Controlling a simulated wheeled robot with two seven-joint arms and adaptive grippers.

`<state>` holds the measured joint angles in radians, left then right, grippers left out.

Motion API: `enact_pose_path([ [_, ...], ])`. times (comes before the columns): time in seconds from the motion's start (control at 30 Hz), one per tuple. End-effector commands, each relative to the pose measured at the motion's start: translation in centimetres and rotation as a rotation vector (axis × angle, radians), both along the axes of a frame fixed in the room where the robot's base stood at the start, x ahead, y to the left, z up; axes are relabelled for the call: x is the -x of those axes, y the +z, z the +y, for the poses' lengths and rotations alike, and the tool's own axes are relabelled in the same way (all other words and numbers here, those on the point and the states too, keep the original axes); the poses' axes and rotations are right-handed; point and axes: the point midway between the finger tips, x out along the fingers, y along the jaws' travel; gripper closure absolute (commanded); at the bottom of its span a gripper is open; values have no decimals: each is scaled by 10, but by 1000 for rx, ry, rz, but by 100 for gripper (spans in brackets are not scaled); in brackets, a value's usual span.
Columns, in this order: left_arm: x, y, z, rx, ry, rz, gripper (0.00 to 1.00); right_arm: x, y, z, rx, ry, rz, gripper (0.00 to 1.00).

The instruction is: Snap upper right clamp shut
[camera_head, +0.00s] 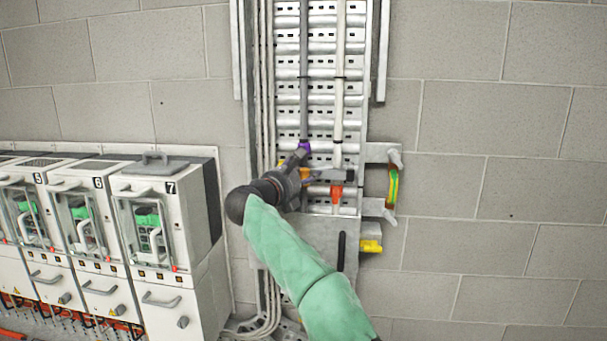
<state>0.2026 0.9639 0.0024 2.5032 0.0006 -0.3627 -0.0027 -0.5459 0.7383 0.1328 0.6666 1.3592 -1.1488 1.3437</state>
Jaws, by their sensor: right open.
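A perforated metal cable ladder (322,97) runs up the wall with a grey cable (304,60) and a white cable (340,60) on it. My right gripper (324,166) is open in front of the ladder at the lower ends of these cables. An orange piece (306,173) shows between the fingers, and a red-orange piece (336,193) hangs just below. The upper right clamp cannot be told apart; the gripper may hide it. My left gripper is not in view.
A bracket at the right holds a short green-yellow strip (393,187). A yellow block (370,246) sits below it. White numbered cabinets (150,220) stand at the left. The block wall (490,160) at the right is clear.

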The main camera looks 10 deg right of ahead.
Motion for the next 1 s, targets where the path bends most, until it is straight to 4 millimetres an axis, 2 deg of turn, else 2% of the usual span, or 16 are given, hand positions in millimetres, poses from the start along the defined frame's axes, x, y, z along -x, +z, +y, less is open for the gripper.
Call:
enact_pose_path([
  [0.03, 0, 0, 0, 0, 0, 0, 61, 6, 6, 3, -2, 1, -10, 39],
  [0.5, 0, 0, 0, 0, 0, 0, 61, 50, 0, 39, -1, 2, 1, 39],
  [1.0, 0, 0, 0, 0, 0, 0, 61, 55, -2, 43, 0, 1, 2, 39],
])
